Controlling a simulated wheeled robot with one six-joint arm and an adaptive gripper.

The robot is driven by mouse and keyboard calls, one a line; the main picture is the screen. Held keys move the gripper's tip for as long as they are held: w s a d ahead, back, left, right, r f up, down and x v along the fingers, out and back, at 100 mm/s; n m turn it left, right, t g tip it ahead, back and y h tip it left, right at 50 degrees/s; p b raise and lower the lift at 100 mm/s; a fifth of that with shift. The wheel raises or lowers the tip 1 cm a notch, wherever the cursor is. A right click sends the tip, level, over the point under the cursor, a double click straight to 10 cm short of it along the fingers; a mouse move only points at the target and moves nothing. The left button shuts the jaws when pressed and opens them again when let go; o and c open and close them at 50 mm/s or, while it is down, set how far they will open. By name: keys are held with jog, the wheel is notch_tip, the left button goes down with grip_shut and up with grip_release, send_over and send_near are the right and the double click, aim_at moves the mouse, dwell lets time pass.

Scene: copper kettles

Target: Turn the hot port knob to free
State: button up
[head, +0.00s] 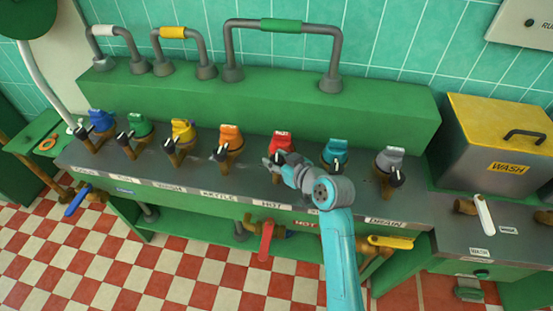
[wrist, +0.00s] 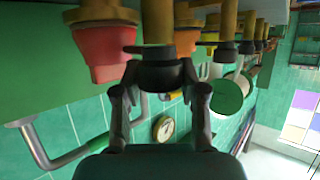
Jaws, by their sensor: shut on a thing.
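The hot port has a red cap (head: 282,141) and stands above the HOT label (head: 272,204), fifth from the left in the row. In the wrist view its red cap (wrist: 103,48) is at the upper left. The hot port knob (wrist: 157,54) is black and sits on a brass stem (wrist: 157,22). My gripper (wrist: 160,76) is shut on this knob, one finger on each side. In the head view my gripper (head: 273,163) is at the front of the red port, and my wrist hides the knob. I cannot read the knob's setting.
Ports with orange (head: 231,136) and teal (head: 337,152) caps stand close on either side. A tall pipe with a green sleeve (head: 281,26) rises behind. A red lever (head: 266,240) hangs below the counter. A WASH bin (head: 490,165) stands at the right.

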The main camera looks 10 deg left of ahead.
jog(key=n+g+y, duration=0.3)
jog(key=n+g, duration=0.1)
jog(key=shift+w, duration=0.1)
jog(key=n+g, duration=0.4)
jog(key=shift+g+y, duration=0.4)
jog(key=shift+n+g, duration=0.3)
jog(key=shift+n, duration=0.1)
jog(key=o, duration=1.2)
jog(key=shift+c, duration=0.2)
